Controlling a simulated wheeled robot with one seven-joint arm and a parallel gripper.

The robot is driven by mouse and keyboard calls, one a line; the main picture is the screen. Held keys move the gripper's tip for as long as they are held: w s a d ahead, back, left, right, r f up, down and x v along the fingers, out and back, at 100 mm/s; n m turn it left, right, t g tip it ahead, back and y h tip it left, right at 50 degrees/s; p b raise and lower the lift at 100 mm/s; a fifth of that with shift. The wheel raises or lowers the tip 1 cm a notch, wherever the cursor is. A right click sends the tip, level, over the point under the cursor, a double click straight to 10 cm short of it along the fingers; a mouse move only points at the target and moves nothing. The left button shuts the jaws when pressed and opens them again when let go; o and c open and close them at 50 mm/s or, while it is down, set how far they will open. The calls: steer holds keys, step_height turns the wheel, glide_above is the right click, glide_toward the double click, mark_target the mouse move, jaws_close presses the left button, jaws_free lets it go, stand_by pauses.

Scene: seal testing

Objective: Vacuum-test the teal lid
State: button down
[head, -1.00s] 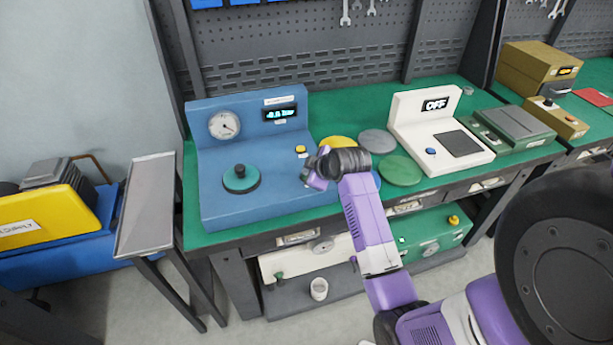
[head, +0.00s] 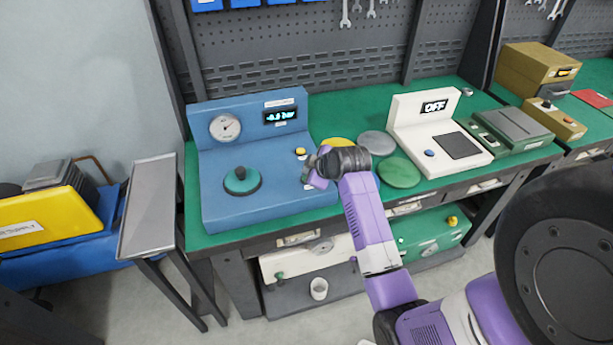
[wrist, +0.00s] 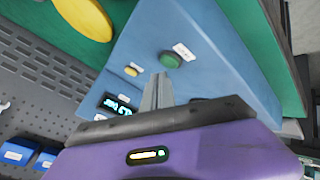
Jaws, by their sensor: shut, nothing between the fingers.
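The teal lid (head: 241,182), a disc with a dark-teal knob on top, sits on the flat deck of the blue vacuum tester (head: 285,195) in the head view. The tester has a round dial gauge (head: 225,127), a lit display (head: 281,115) reading about -0.6 bar, and a yellow button (head: 300,152). In the wrist view a green button (wrist: 170,60) with a white label lies just beyond my fingertips. My gripper (head: 308,180) is shut and empty over the deck's right part, right of the lid. It also shows in the wrist view (wrist: 158,90).
Yellow (head: 338,143), grey (head: 377,142) and green (head: 399,172) discs lie on the green bench, right of the tester. A white device (head: 440,140) showing OFF stands beyond them. A grey side table (head: 150,205) stands at left.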

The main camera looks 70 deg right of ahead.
steer(key=shift+r, duration=0.1)
step_height(320, 180, up, 5)
steer(key=p, duration=0.4)
steer(key=shift+p, duration=0.3)
